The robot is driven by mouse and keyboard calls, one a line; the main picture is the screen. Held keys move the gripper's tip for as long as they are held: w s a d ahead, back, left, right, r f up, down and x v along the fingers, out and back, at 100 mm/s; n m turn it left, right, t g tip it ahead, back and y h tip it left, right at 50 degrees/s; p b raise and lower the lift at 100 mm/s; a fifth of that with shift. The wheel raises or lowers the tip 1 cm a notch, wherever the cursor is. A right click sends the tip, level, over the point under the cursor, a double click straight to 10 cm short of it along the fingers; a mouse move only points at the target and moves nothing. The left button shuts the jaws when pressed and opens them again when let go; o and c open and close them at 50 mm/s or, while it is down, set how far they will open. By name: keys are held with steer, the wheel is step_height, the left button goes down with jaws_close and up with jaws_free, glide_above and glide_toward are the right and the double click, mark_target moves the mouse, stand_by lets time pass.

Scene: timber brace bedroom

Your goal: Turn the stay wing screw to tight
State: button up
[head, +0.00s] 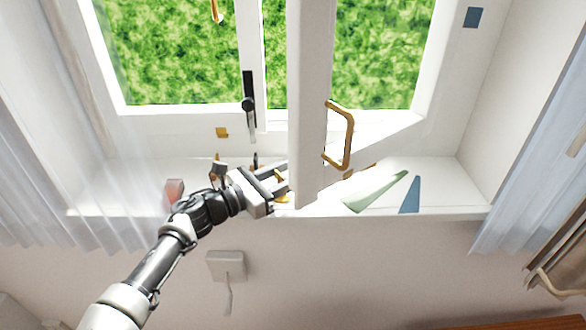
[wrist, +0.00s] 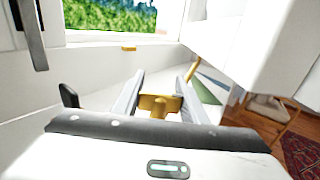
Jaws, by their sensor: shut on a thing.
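The stay wing screw (wrist: 158,105) is a small brass piece low by the window sill. It sits between the two fingers of my gripper (wrist: 160,92) in the wrist view, and the fingers are shut on it. In the head view my gripper (head: 282,182) reaches up from the lower left to the sill, beside the lower end of the open white window sash (head: 309,100). There the fingers and the sash edge hide most of the screw. I cannot tell how far the screw is turned.
A brass pull handle (head: 350,138) juts from the sash, right of my gripper. A black window handle (head: 248,92) is on the frame. A pink object (head: 174,189) and a blue piece (head: 411,195) are on the sill (head: 450,180). Sheer curtains hang at both sides.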

stand_by(0.3)
steer(key=o, duration=1)
steer(key=shift+o, duration=0.2)
steer(key=v, duration=1.2)
steer(key=shift+w, duration=0.1)
